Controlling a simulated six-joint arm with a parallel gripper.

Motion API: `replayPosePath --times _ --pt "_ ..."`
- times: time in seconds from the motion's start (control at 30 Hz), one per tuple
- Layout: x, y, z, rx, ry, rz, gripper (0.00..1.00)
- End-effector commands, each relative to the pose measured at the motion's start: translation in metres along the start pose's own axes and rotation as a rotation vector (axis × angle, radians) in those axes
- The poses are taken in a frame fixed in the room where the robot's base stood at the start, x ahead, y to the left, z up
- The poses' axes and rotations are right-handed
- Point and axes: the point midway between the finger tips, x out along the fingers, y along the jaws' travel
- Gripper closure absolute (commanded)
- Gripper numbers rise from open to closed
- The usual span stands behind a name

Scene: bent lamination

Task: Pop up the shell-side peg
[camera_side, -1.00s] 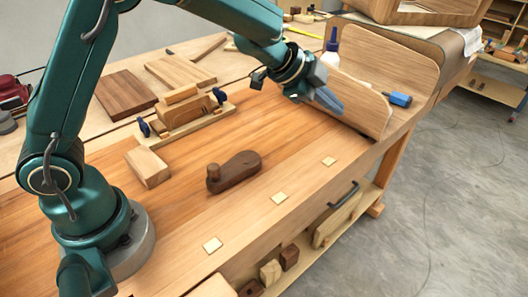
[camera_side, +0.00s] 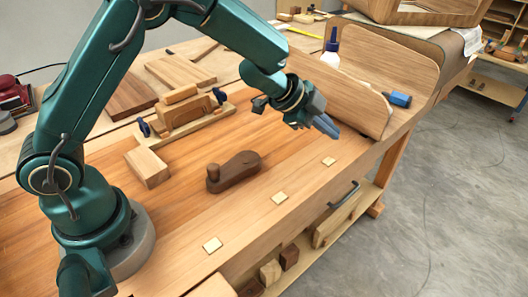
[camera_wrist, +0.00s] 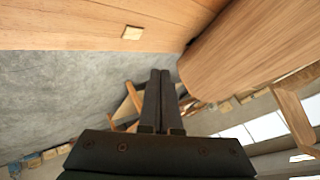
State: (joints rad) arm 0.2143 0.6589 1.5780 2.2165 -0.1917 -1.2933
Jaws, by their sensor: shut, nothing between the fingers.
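Three pale square pegs show flush or nearly flush along the bench's front strip in the side view. The shell-side peg (camera_side: 329,161) is nearest the bent wooden shell (camera_side: 350,90); the middle peg (camera_side: 279,198) and the near-left peg (camera_side: 212,244) lie further left. One peg (camera_wrist: 132,32) also shows in the wrist view, beside the shell (camera_wrist: 250,45). My gripper (camera_side: 331,130) is shut and empty, its fingers just above and beyond the shell-side peg in the side picture, apart from it. The shut fingers (camera_wrist: 160,75) show in the wrist view.
A dark wooden plane-like block (camera_side: 236,172) and a light block (camera_side: 147,167) lie on the bench. A clamped fixture (camera_side: 187,115) stands behind. A glue bottle (camera_side: 331,48) and a blue-handled tool (camera_side: 398,99) are near the shell. The front strip between pegs is clear.

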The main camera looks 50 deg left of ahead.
Motion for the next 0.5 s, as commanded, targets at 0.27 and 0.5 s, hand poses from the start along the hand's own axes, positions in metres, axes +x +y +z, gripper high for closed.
replayPosePath --times 0.27,0.5 --pt "0.017 0.012 0.014 -0.004 -0.005 -0.001 1.00" --pt "0.028 0.021 0.022 -0.003 -0.003 0.002 1.00"
